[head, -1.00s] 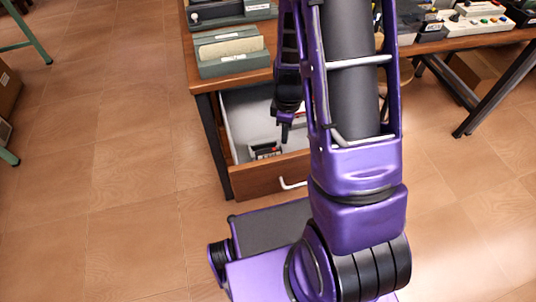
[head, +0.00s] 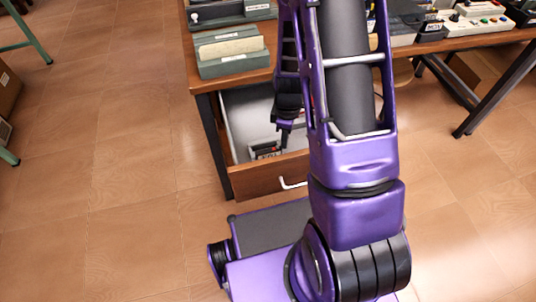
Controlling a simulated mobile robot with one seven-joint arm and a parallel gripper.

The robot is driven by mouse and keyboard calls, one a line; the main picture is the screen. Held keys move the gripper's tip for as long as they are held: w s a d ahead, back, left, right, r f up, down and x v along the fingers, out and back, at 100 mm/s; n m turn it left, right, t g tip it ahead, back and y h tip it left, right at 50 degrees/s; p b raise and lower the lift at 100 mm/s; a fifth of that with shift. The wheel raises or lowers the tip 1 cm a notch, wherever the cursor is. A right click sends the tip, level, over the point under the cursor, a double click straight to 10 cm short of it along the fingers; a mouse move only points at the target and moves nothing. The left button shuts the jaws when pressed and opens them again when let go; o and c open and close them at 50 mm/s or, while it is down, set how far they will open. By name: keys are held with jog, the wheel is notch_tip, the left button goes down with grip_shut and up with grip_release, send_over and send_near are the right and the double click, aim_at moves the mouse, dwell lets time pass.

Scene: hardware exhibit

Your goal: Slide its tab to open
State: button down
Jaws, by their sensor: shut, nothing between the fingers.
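A wooden drawer (head: 258,180) with a pale handle stands pulled out below the table. A small dark device with red and light marks (head: 264,150) lies inside it near the front. No sliding tab can be made out on it at this size. My gripper (head: 284,138) points down over the open drawer, just right of and above the device. It is shut and empty. I cannot tell whether its tips touch anything. My arm hides the right part of the drawer.
The wooden table (head: 205,78) carries a grey-green card box (head: 230,52) at its near left corner, with several devices behind. A control box with buttons (head: 470,24) stands at the right. The floor (head: 110,150) at left is clear.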

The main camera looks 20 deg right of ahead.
jog(key=shift+a, duration=0.8)
dwell(0.4)
jog(key=shift+d, duration=0.3)
dwell(0.3)
notch_tip(320, 180, up, 7)
jog(key=p, duration=0.5)
dwell(0.6)
